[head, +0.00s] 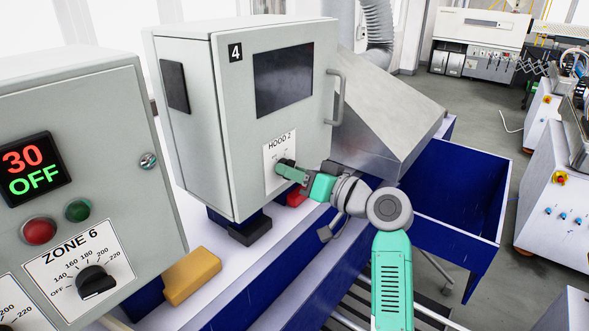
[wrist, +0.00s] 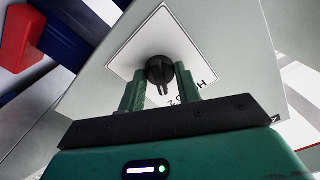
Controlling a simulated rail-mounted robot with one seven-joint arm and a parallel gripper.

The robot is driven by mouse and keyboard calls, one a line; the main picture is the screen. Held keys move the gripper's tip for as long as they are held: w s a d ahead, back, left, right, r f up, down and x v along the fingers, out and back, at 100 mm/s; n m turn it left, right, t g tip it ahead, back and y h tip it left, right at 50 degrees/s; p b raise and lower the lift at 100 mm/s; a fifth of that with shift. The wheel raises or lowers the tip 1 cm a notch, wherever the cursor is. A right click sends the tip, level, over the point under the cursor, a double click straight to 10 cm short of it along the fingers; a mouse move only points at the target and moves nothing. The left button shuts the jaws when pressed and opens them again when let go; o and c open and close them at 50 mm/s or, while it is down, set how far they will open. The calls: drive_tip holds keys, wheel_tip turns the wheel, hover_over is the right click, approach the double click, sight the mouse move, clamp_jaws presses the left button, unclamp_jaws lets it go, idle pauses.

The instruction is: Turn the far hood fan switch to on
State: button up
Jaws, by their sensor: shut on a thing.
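The hood fan switch is a dark knob on a white plate (head: 271,172) lettered HOOD 2, on the front of the grey box marked 4 (head: 225,145). In the wrist view the black knob (wrist: 159,70) sits between the two green fingers. My gripper (head: 281,165) is shut on this knob; the fingers also show in the wrist view (wrist: 159,88). The fingers and knob hide much of the plate's lettering in the head view, so I cannot read the switch position.
A nearer grey box (head: 105,150) carries a ZONE 6 dial (head: 96,282), a red button (head: 39,231) and a display reading 30 OFF. A yellow block (head: 191,277) and a red block (head: 296,197) lie low nearby. A door handle (head: 338,97) juts out right of the screen.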

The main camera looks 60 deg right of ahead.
idle(0.3)
drive_tip(key=o, duration=1)
drive_tip(key=s, duration=0.2)
drive_tip(key=s+a+b, duration=0.1)
drive_tip(key=s, duration=0.4)
drive_tip(key=shift+s+a+b, duration=0.2)
drive_tip(key=shift+s+b, duration=0.1)
drive_tip(key=shift+s, duration=0.05)
